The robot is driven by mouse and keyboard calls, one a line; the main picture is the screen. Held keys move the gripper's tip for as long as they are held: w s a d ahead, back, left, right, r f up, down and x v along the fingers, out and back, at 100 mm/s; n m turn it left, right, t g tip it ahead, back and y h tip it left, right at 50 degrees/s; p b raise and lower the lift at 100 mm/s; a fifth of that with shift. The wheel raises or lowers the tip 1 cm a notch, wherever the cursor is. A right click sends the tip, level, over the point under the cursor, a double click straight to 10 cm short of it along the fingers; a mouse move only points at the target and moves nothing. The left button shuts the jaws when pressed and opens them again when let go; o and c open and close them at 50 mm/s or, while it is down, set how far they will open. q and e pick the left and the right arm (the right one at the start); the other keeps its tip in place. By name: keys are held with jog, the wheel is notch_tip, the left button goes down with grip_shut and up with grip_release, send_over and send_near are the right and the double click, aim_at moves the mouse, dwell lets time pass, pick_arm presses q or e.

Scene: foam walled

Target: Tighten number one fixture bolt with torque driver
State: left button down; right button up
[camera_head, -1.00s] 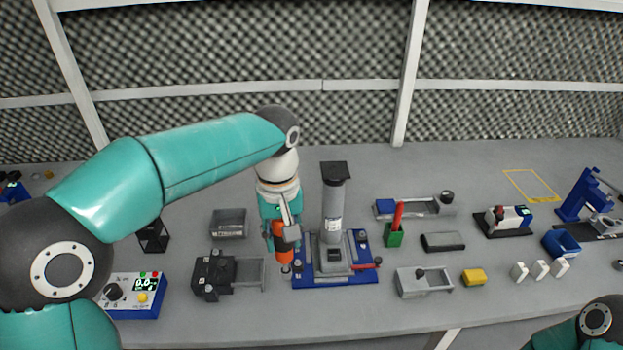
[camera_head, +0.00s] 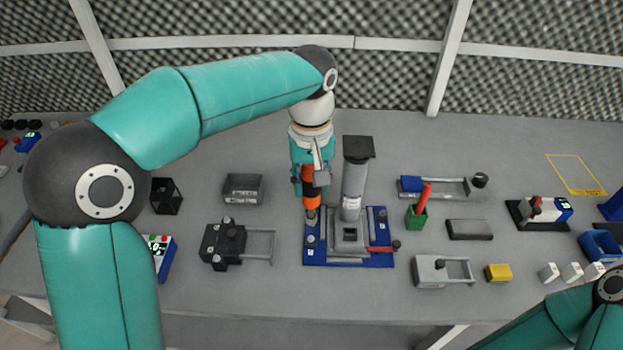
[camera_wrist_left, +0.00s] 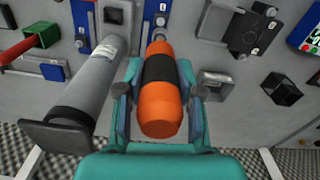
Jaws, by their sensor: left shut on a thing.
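My left gripper (camera_head: 311,178) is shut on the torque driver (camera_head: 310,192), which has an orange body with a black band. In the left wrist view the driver (camera_wrist_left: 160,108) lies between the two fingers (camera_wrist_left: 161,90), its narrow metal end pointing away toward the fixture. The fixture's blue base plate (camera_head: 376,258) carries a grey block, a tall grey column (camera_head: 354,190) and bolts near its corners. The driver's tip is over the plate's back left corner and hides the bolt area there. I cannot tell whether it touches a bolt. My right gripper is out of view.
The tall column stands close to the driver's right side. A black clamp-like device (camera_head: 222,244) and a grey tray (camera_head: 243,188) are to the left. A green holder with a red stick (camera_head: 417,213) is to the right. Bare table lies in front of the plate.

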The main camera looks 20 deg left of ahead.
aim_at(310, 207)
pick_arm(q)
jog(key=shift+f+b, duration=1.8)
jog(key=shift+f, duration=1)
jog(key=shift+s+p, duration=0.1)
jog(key=shift+p, duration=0.25)
jog(key=shift+f+b, duration=0.45)
jog(key=shift+f, duration=0.4)
dwell(1.7)
dwell(0.4)
